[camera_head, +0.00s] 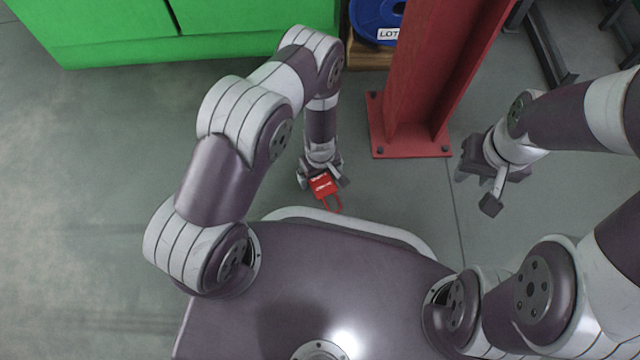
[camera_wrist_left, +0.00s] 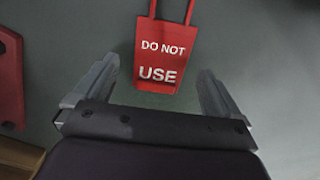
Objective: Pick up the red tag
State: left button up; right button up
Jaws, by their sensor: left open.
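The red tag (camera_head: 323,186) lies just beyond the fingertips of my left gripper (camera_head: 323,180) in the head view. In the left wrist view the red tag (camera_wrist_left: 163,55) shows white words "DO NOT USE" and a red loop at its top, cut off by the frame edge. The fingers of my left gripper (camera_wrist_left: 160,85) are spread apart, with the tag's lower edge in line between them and not touched by either. My right gripper (camera_head: 477,180) hangs over the floor at the right, with its fingers apart and nothing visible between them.
A red steel column with a bolted base plate (camera_head: 410,140) stands between my two grippers. Behind it are a blue spool (camera_head: 372,20) on a wooden base (camera_head: 368,56) and a green cabinet (camera_head: 120,40). Dark metal legs (camera_head: 545,45) stand at the far right. Grey floor at the left is clear.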

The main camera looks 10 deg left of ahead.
pick_arm(q)
jog(key=shift+f, duration=0.95)
jog(key=shift+r, duration=0.25)
jog(key=c, duration=1.2)
pick_arm(e)
jog(key=shift+f, duration=0.6)
pick_arm(q)
jog(key=shift+r, duration=0.15)
pick_arm(e)
jog(key=shift+r, duration=0.15)
